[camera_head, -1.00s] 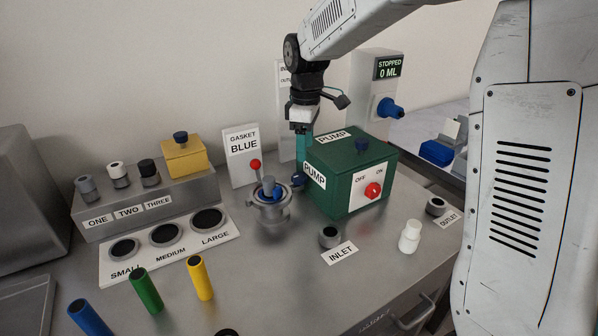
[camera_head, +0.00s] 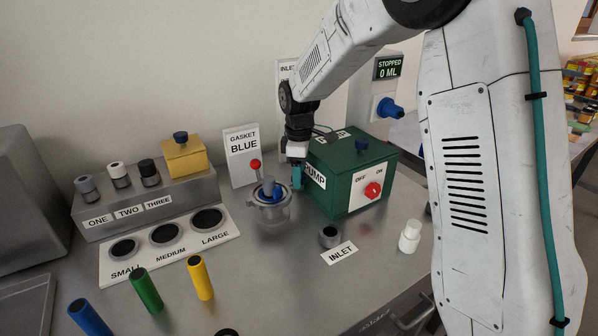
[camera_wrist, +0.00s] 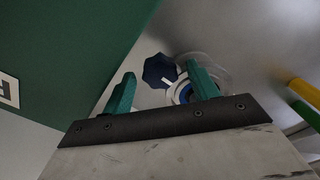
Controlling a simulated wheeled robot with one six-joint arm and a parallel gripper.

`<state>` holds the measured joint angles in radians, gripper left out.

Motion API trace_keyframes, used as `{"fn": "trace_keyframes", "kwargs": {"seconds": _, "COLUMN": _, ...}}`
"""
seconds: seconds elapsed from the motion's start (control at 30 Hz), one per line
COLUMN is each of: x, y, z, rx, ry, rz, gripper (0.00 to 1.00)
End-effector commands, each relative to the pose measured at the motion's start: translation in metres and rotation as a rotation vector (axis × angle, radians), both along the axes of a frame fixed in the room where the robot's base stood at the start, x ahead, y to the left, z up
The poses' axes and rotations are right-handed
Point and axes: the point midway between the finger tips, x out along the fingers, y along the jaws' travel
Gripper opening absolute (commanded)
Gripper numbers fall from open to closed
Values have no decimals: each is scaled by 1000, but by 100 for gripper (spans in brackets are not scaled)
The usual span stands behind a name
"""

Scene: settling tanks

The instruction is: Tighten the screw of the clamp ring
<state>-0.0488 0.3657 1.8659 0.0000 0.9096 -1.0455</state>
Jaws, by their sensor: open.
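The clamp ring (camera_head: 271,199) sits around a metal pipe fitting on the steel counter, with blue inside and a red-balled lever above it. In the wrist view the ring (camera_wrist: 222,68) is partly hidden behind the right finger. The screw's dark blue lobed knob (camera_wrist: 159,71) shows between my two teal fingers, beside the ring. In the head view my gripper hides the knob. My gripper (camera_head: 297,183) points down, just right of the ring and close to the pump's left side. Its fingers (camera_wrist: 161,69) are apart with the knob between them in the picture; I see no clear contact.
The green pump box (camera_head: 350,171) stands close on the right, its green wall filling the wrist view's left. A GASKET BLUE sign (camera_head: 242,155) stands behind the ring. An inlet socket (camera_head: 329,236) and white bottle (camera_head: 409,236) are in front. Coloured cylinders (camera_head: 200,278) stand at front left.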

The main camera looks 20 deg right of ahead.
Motion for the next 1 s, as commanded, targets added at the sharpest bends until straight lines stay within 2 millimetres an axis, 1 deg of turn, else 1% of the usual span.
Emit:
{"fn": "trace_keyframes", "kwargs": {"seconds": 0.1, "x": 0, "y": 0, "z": 0, "rx": 0, "ry": 0, "rz": 0, "gripper": 59}}
{"fn": "trace_keyframes", "kwargs": {"seconds": 0.13, "x": 0, "y": 0, "z": 0, "rx": 0, "ry": 0, "rz": 0, "gripper": 54}}
{"fn": "trace_keyframes", "kwargs": {"seconds": 0.17, "x": 0, "y": 0, "z": 0, "rx": 0, "ry": 0, "rz": 0, "gripper": 45}}
{"fn": "trace_keyframes", "kwargs": {"seconds": 0.2, "x": 0, "y": 0, "z": 0, "rx": 0, "ry": 0, "rz": 0, "gripper": 34}}
{"fn": "trace_keyframes", "kwargs": {"seconds": 0.27, "x": 0, "y": 0, "z": 0, "rx": 0, "ry": 0, "rz": 0, "gripper": 17}}
{"fn": "trace_keyframes", "kwargs": {"seconds": 0.3, "x": 0, "y": 0, "z": 0, "rx": 0, "ry": 0, "rz": 0, "gripper": 14}}
{"fn": "trace_keyframes", "kwargs": {"seconds": 0.53, "x": 0, "y": 0, "z": 1, "rx": 0, "ry": 0, "rz": -12, "gripper": 14}}
{"fn": "trace_keyframes", "kwargs": {"seconds": 0.67, "x": 0, "y": 0, "z": 1, "rx": 0, "ry": 0, "rz": -47, "gripper": 14}}
{"fn": "trace_keyframes", "kwargs": {"seconds": 0.87, "x": 0, "y": 0, "z": 1, "rx": 0, "ry": 0, "rz": -161, "gripper": 14}}
{"fn": "trace_keyframes", "kwargs": {"seconds": 1.0, "x": 0, "y": 0, "z": 1, "rx": 0, "ry": -1, "rz": -280, "gripper": 14}}
